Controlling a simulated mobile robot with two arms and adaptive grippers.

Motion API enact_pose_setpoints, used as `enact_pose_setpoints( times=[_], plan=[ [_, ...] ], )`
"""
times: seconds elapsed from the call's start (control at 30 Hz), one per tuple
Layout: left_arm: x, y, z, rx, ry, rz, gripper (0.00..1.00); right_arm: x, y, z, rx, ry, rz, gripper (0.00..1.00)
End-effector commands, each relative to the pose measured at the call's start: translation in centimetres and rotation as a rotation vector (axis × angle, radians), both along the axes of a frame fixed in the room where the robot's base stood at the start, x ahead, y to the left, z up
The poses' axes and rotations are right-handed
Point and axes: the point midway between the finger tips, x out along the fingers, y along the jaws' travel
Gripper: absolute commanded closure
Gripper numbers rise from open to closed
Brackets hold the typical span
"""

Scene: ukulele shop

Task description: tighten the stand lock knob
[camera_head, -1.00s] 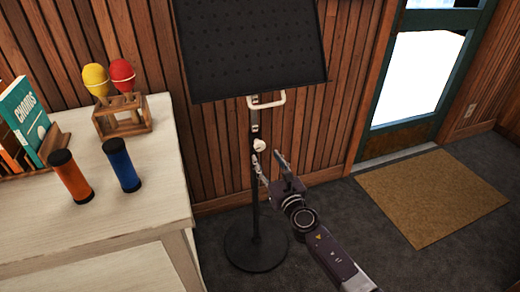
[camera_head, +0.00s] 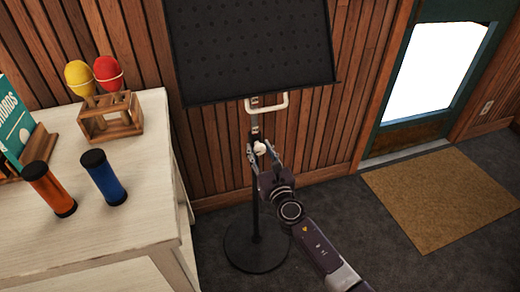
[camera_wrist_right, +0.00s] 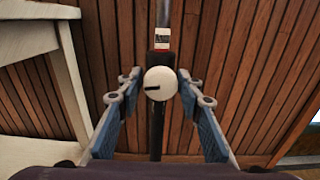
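The lock knob (camera_head: 260,148) is a small pale round knob on the black pole of the music stand (camera_head: 250,50). In the right wrist view the knob (camera_wrist_right: 160,83) is white with a dark line toward its left edge. My right gripper (camera_head: 262,155) is at the knob, with its fingers on either side. In the wrist view the fingertips of my right gripper (camera_wrist_right: 160,88) are spread left and right of the knob, with a gap on each side. The gripper is open and holds nothing. My left gripper is in neither view.
A whitewashed counter (camera_head: 110,222) on the left bears an orange shaker (camera_head: 50,190), a blue shaker (camera_head: 104,178) and a wooden rack (camera_head: 112,122) with two maracas. The stand's round base (camera_head: 256,245) rests on dark carpet. A tan mat (camera_head: 440,205) lies right, before the door.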

Motion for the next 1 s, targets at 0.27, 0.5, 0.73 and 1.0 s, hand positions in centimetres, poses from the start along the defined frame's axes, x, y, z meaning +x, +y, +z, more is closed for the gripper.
enact_pose_setpoints(
  times=[0.27, 0.5, 0.73, 1.0],
  plan=[
    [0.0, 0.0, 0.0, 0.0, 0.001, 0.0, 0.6, 0.0, 0.0, 0.0, 0.0, 0.0, 0.0, 0.97],
    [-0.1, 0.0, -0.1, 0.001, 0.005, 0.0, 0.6, 0.0, 0.0, 0.0, 0.026, 0.007, 0.0, 0.97],
    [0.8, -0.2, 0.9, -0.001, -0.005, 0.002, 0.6, 0.0, 0.0, 0.0, 0.135, 0.042, 0.0, 0.97],
    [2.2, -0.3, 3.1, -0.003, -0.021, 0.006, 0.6, 0.0, 0.0, 0.0, 0.359, 0.115, 0.0, 0.97]
  ],
)
